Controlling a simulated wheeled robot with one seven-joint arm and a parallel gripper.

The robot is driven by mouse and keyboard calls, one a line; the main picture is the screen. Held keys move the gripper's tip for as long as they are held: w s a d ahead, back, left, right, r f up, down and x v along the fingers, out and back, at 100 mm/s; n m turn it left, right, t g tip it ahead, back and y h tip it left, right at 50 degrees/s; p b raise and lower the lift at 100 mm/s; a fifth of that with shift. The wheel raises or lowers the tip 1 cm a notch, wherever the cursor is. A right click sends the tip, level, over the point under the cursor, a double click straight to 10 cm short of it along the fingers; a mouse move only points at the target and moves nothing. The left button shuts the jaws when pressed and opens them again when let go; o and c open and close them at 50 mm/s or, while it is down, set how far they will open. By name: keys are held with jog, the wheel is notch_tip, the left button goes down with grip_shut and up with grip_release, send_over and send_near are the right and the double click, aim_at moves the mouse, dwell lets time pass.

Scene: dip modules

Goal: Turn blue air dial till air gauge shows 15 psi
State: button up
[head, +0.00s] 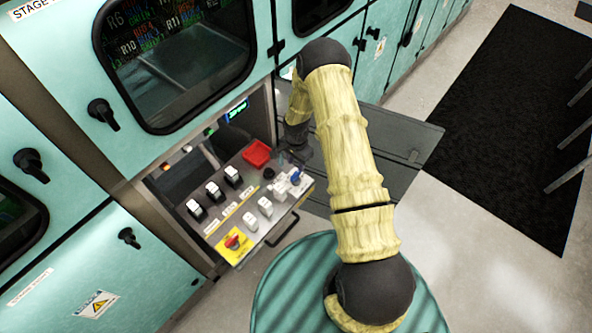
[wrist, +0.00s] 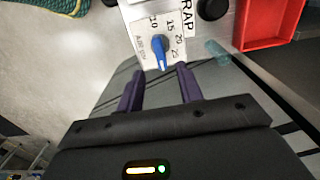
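The blue air dial (wrist: 160,48) sits on a white label plate with printed numbers 10, 15, 20 and 25 in the wrist view. It also shows as a small blue spot (head: 295,177) at the right end of the control panel in the head view. My gripper (wrist: 160,73) is open, its two purple fingers apart and pointing toward the dial, with the dial between and just beyond their tips. Nothing is held. In the head view, my gripper is small and dark near the panel's right side. I cannot make out a separate air gauge reading.
The pulled-out control panel (head: 220,207) carries several white switches and a red emergency button (head: 232,241) on yellow. A red tray (wrist: 268,22) lies close to the dial, and a black knob (wrist: 212,8) stands beside it. Teal cabinets (head: 130,265) border the panel.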

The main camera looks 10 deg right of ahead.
aim_at(296, 173)
jog(key=shift+f+p, duration=0.75)
jog(key=shift+f, duration=2.65)
grip_shut()
